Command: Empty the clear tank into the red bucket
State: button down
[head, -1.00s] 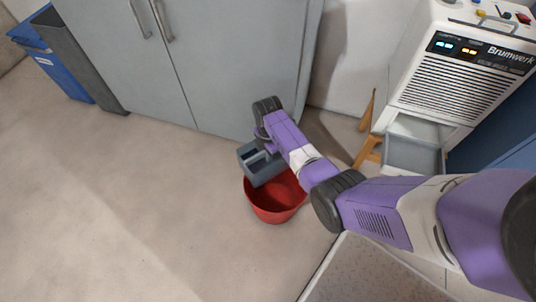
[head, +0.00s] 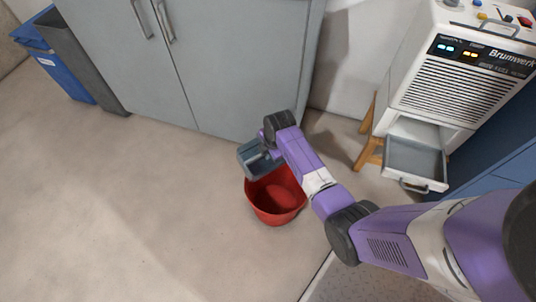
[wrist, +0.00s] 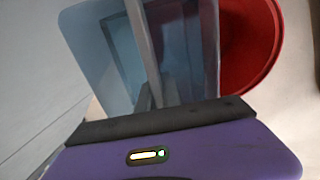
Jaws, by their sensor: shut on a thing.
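The clear tank (head: 252,162) is a bluish see-through box. My gripper (head: 268,154) is shut on it and holds it over the back left of the red bucket (head: 277,205). The bucket stands upright on the floor, and its inside shows plain red. In the wrist view, the tank (wrist: 95,60) fills the middle, with a pale bar across it. The red bucket (wrist: 250,50) shows behind and to the right of it. The tank looks tilted, but I cannot tell how far. I cannot make out water in it or pouring from it. My fingertips are mostly hidden.
A white Brumwerk machine (head: 458,75) stands on a wooden stand (head: 370,150) at the right, with an open grey drawer (head: 415,160) below. Grey cabinets (head: 210,60) line the back. Blue and grey bins (head: 65,65) are at far left. The floor (head: 120,200) at left is clear.

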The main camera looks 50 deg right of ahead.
jog(key=shift+w+d+r+t+h+b, duration=0.1)
jog(key=shift+w+r+t+h+b, duration=0.1)
jog(key=shift+t+b, duration=0.55)
jog(key=shift+w+r+t+h+b, duration=0.1)
jog(key=shift+r+t+h+b, duration=0.1)
jog(key=shift+t+b, duration=0.55)
jog(key=shift+t+h+b, duration=0.5)
jog(key=shift+t+b, duration=0.7)
jog(key=shift+b, duration=1.3)
jog(key=shift+d+r, duration=0.1)
jog(key=shift+r, duration=0.05)
dwell(0.4)
jog(key=shift+s+f+t+h+b, duration=0.15)
jog(key=shift+t+b, duration=0.4)
jog(key=shift+b, duration=0.6)
jog(key=shift+f+t+h+b, duration=0.1)
jog(key=shift+t+h+b, duration=0.3)
jog(key=shift+b, duration=0.8)
jog(key=shift+s+f+t+h+b, duration=0.1)
jog(key=shift+t+b, duration=0.55)
jog(key=shift+b, duration=0.5)
